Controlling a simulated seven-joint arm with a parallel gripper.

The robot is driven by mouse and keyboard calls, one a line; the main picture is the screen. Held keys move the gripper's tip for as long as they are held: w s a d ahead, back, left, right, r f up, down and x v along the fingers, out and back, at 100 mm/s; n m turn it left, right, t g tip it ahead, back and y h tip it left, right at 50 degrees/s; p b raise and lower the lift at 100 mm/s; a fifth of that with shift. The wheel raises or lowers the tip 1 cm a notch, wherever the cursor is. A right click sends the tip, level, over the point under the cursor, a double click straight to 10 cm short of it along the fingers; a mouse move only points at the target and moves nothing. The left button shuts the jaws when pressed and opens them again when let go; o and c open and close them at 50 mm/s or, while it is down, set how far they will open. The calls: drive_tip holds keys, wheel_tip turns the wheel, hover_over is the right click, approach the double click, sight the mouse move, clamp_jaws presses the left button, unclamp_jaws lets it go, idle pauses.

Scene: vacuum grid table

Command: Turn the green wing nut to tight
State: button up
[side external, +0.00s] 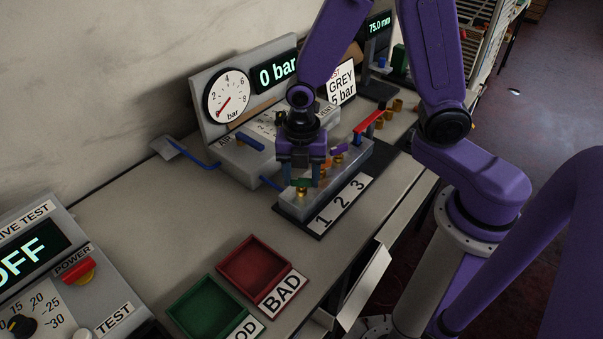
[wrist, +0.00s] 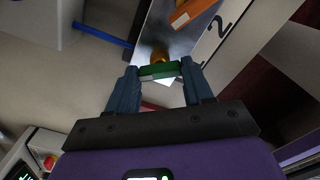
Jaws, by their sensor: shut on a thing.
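The green wing nut (wrist: 158,70) is between the two fingertips of my gripper (wrist: 160,76) in the wrist view, and the gripper is shut on it. In the side view my gripper (side external: 303,175) points down over the near end of the grey block, and the green wing nut (side external: 302,183) shows low between the fingers. It sits above a brass fitting (side external: 301,193) on the block, by the label 1. The fingers partly hide the nut, and its tightness cannot be told.
The gauge (side external: 228,97) and display (side external: 277,73) read 0 bar. Red (side external: 238,283) and green trays (side external: 184,318) lie in front.

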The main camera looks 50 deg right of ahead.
drive_tip(key=m, duration=1.5)
drive_tip(key=shift+m, duration=0.3)
drive_tip(key=m, duration=0.4)
drive_tip(key=shift+m, duration=0.3)
drive_tip(key=m, duration=0.4)
drive_tip(key=shift+m, duration=0.3)
drive_tip(key=o, duration=1)
drive_tip(key=shift+o, duration=0.2)
